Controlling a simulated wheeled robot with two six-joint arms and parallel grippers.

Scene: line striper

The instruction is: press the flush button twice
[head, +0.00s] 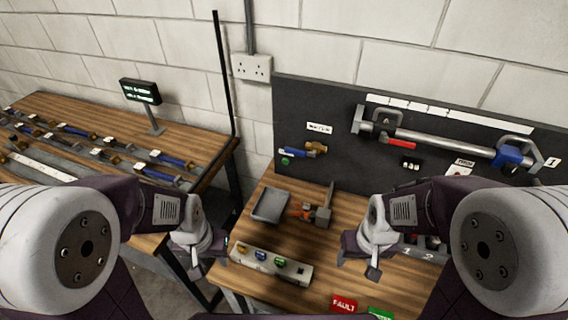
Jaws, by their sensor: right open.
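A pale control box (298,272) lies on the right-hand bench, with yellow, blue and green buttons on its top. The labels are too small to read, so I cannot tell which button is the flush button. My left gripper (196,260) hangs just left of the box, apart from it; its fingers are too small to tell open from shut. My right gripper (372,272) is open and empty to the right of the box, over the bench.
A grey tray (257,217) and an orange-handled tool (303,212) lie behind the box. Red FAULT (343,304) and green (380,313) plates are in front. A dark board (340,110) carries a metal bar. The left bench (95,108) holds several tools and a small display (140,91).

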